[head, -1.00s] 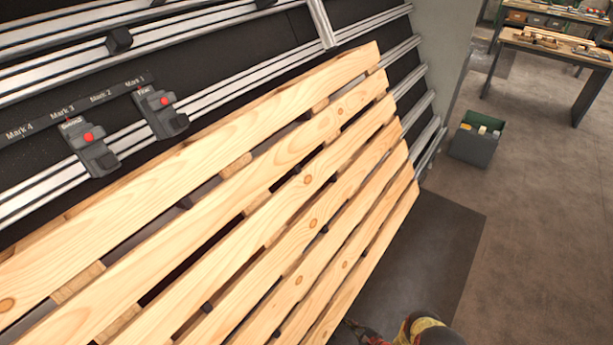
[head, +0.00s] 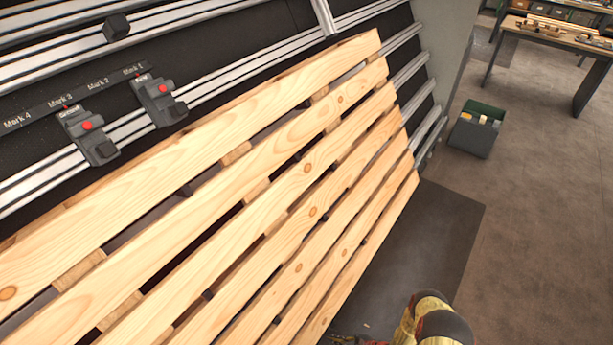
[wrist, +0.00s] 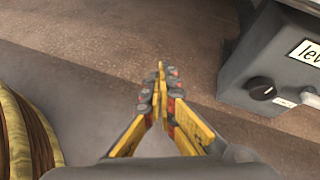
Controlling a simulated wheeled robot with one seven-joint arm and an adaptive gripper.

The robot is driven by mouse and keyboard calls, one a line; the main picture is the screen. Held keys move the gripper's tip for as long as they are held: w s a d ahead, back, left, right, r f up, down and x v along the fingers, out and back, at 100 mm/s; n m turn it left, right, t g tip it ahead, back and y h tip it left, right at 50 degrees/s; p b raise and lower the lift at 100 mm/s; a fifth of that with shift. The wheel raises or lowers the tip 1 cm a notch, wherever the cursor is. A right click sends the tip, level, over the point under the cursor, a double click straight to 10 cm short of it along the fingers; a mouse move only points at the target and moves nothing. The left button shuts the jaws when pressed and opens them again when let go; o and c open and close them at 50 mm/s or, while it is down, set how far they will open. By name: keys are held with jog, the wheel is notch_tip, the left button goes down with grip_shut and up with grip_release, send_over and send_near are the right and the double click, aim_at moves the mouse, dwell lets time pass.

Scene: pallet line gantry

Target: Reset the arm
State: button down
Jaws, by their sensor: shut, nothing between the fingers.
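My gripper (wrist: 161,68) is in the middle of the wrist view, its yellow and grey fingers together at the tips with nothing between them. It points over bare brown floor and touches nothing that I can see. In the head view my yellow and dark arm (head: 430,318) shows at the bottom, right of the pallet. The gripper is mostly cut off or hidden at that edge.
A slatted wooden pallet (head: 232,192) leans on a rail rack. Two grey stops with red buttons (head: 87,125) (head: 163,86) sit on a rail. A grey box (wrist: 268,62) with a knob is right of my gripper. A green-grey bin (head: 474,140) stands on open floor.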

jog(key=d+r+n+g+h+p, duration=0.1)
jog(key=d+r+n+g+h, duration=0.2)
jog(key=r, duration=1.4)
jog(key=d+r+n+g+h+p, duration=0.1)
jog(key=d+r+n+g, duration=0.35)
jog(key=r, duration=1.35)
jog(key=d+r+n+g+h+p, duration=0.15)
jog(key=r+n, duration=0.45)
jog(key=r, duration=1.1)
jog(key=s+r+n+t+h+p, duration=0.1)
jog(key=s+r+n+t+h, duration=0.1)
jog(key=r, duration=1.2)
jog(key=s+a+r+n+t+h+p, duration=0.1)
jog(key=s+r+t, duration=0.3)
jog(key=r, duration=1)
jog(key=s+r+n+t+h+p, duration=0.1)
jog(key=s+r+n+t+h, duration=0.2)
jog(key=s+r, duration=0.4)
notch_tip(320, 180, up, 7)
jog(key=shift+s+a+r+n+t+p, duration=0.1)
jog(key=shift+s+a+n+t+p, duration=0.15)
jog(key=shift+a+n, duration=0.2)
